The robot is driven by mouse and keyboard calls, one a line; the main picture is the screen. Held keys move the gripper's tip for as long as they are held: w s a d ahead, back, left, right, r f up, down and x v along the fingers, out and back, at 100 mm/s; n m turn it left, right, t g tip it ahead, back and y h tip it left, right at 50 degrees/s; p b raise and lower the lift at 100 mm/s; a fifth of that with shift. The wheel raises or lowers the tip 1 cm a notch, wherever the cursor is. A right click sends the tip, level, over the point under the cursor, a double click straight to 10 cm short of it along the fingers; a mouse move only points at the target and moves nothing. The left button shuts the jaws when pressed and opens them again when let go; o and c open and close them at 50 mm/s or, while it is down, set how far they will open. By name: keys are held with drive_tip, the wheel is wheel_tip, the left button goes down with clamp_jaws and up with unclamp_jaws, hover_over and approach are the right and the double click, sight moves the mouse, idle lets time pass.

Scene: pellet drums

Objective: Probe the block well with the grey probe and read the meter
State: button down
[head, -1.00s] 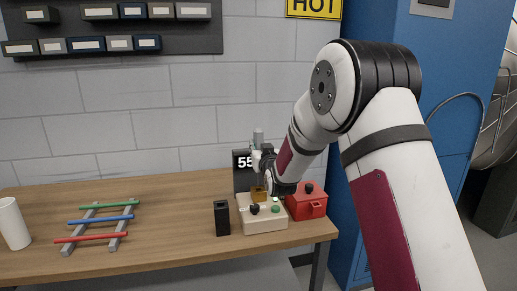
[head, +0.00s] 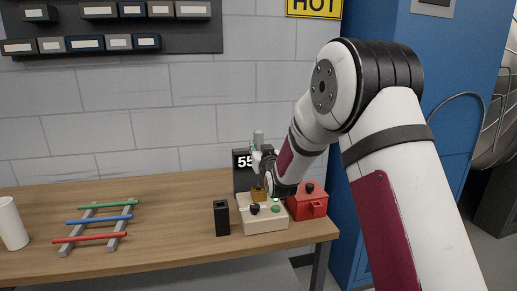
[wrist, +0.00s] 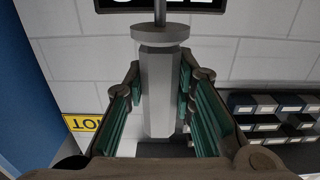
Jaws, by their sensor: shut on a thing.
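My gripper (wrist: 163,100) is shut on the grey probe (wrist: 158,85), with a green-lined finger on each side of its faceted handle. The probe's thin stem leads out of the top of the wrist view. In the head view the grey probe top (head: 258,137) shows above my gripper. The brass-coloured block (head: 258,193) sits on a beige unit (head: 263,225) below it. Whether the probe tip is inside the well is hidden. The black meter (head: 242,180) stands behind, partly covered by my gripper; white digits beginning "55" show.
A black upright holder (head: 221,217) stands left of the beige unit, and a red box (head: 308,204) right of it. Red, blue and green rods lie across a grey rack (head: 118,228). A white cylinder (head: 12,224) stands far left. The table between rack and holder is clear.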

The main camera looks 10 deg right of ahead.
drive_tip(key=shift+f+b, duration=1.05)
drive_tip(key=shift+f, duration=0.75)
drive_tip(key=shift+r, duration=0.1)
drive_tip(key=shift+r+p, duration=0.75)
drive_tip(key=shift+r, duration=1.7)
drive_tip(key=s+p, duration=0.4)
drive_tip(key=s, duration=0.8)
drive_tip(key=shift+r+p, duration=0.3)
drive_tip(key=shift+r, duration=0.15)
drive_tip(key=shift+s, duration=0.1)
